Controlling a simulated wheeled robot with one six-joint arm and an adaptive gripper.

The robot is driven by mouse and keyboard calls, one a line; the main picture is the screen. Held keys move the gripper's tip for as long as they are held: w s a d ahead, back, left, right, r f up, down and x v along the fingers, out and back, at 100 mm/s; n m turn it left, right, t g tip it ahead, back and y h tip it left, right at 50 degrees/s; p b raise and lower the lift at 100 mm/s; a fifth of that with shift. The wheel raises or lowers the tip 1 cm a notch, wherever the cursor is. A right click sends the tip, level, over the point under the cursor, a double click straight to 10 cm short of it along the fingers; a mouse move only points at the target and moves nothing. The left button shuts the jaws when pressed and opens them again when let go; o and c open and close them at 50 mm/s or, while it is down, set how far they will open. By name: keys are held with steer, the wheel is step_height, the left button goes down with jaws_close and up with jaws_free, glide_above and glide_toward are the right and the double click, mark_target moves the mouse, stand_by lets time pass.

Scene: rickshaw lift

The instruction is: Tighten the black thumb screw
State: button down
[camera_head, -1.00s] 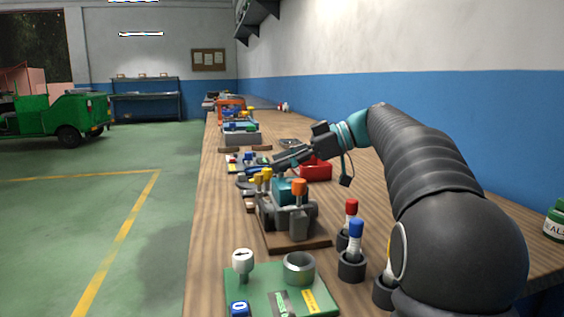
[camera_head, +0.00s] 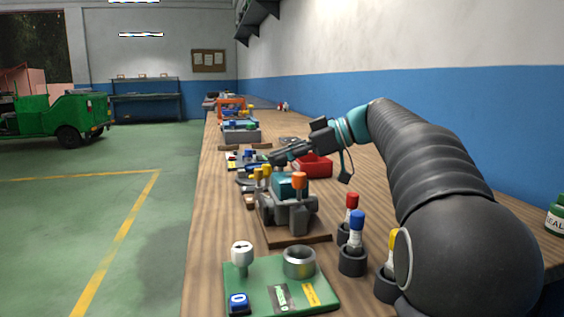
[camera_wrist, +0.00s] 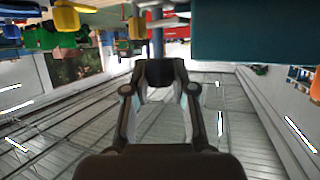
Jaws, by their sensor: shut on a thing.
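My gripper (camera_head: 272,158) reaches over the bench from the right, just behind the teal-topped grey fixture (camera_head: 288,208). In the wrist view, my gripper (camera_wrist: 160,76) has its two fingers closed in on a dark block, which I take to be the black thumb screw (camera_wrist: 160,72). The head view is too small to show the screw or what it sits in. A blue post (camera_wrist: 157,42) stands behind the dark block in the wrist view. The teal block (camera_wrist: 258,36) fills the upper right there.
A green board (camera_head: 262,292) with a white knob (camera_head: 242,254) and metal ring (camera_head: 299,262) lies in front. Red and blue capped markers (camera_head: 356,230) stand in holders. A red bin (camera_head: 318,166) is beside my gripper. Other fixtures line the bench behind. The floor at left is open.

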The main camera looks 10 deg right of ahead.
steer(key=m+t+b, duration=0.1)
steer(key=b, duration=0.1)
steer(key=m+t+h+b, duration=0.1)
steer(key=t+b, duration=0.1)
steer(key=shift+f+m, duration=0.25)
steer(key=shift+m, duration=0.05)
steer(key=shift+r+m+t+h+b, duration=0.2)
steer(key=shift+m+t+h+b, duration=0.8)
steer(key=shift+m+b, duration=0.25)
steer(key=c, duration=0.9)
jaws_free()
steer(key=shift+c, duration=0.2)
steer(key=shift+r, duration=0.1)
steer(key=v, duration=1.2)
steer(key=shift+a, duration=0.1)
